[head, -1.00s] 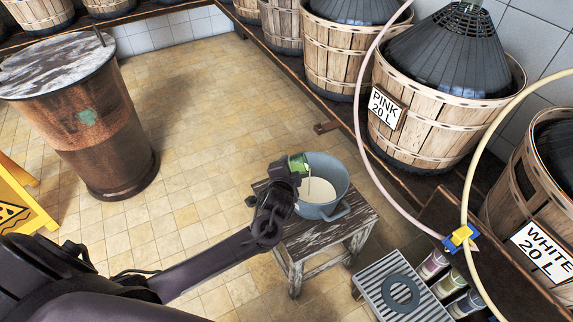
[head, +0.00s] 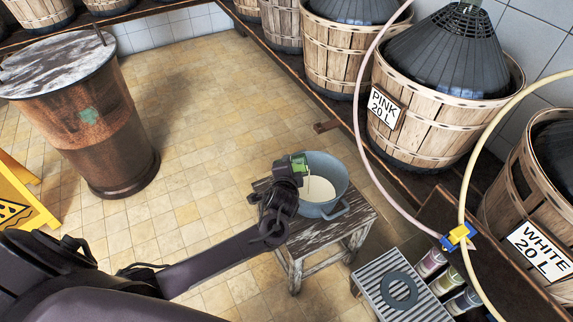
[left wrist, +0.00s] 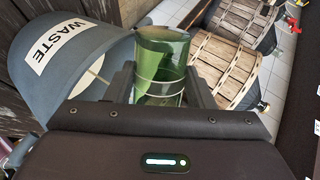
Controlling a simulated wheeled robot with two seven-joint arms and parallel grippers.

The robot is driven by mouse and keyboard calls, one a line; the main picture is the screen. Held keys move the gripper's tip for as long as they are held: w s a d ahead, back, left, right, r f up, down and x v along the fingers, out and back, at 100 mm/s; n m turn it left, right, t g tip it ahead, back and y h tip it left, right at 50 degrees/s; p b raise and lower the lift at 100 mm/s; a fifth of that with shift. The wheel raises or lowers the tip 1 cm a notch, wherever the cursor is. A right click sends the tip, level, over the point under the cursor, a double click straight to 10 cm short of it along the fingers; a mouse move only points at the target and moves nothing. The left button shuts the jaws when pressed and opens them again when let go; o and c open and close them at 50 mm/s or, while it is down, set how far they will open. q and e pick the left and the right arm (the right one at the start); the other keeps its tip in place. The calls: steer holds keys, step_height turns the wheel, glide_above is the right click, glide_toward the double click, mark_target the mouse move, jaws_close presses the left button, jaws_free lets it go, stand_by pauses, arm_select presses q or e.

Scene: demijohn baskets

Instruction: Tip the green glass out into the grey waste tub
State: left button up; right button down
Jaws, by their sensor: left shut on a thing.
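The green glass (head: 299,163) is held by my left gripper (head: 288,170) at the left rim of the grey waste tub (head: 325,208). The glass looks tipped toward the tub, and a thin pale streak shows below its mouth, over the pale liquid in the tub. In the left wrist view the green glass (left wrist: 160,65) sits between the fingers of my left gripper (left wrist: 162,85). The tub (left wrist: 70,88) with its WASTE label is beside it on the left. How much is left in the glass is hard to tell. My right gripper is not in view.
The tub stands on a worn wooden stool (head: 318,235). A slatted crate (head: 385,295) with a dark ring and several small bottles are at the lower right. Basketed demijohns and hanging hoses (head: 364,150) line the right. A rusty drum (head: 90,130) stands left on open tiled floor.

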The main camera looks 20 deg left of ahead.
arm_select(q)
steer(key=shift+r, duration=0.1)
steer(key=shift+w+d+r+p, duration=0.15)
steer(key=shift+r+p, duration=0.15)
steer(key=shift+p, duration=0.5)
steer(key=shift+m+y, duration=0.3)
steer(key=shift+m, duration=0.1)
steer(key=shift+p, duration=0.3)
steer(key=shift+d+r+g, duration=0.1)
steer(key=shift+r+g, duration=0.05)
steer(key=shift+g, duration=0.15)
steer(key=shift+d+r+m+y+p, duration=0.15)
steer(key=shift+m+y+p, duration=0.15)
steer(key=shift+p, duration=0.45)
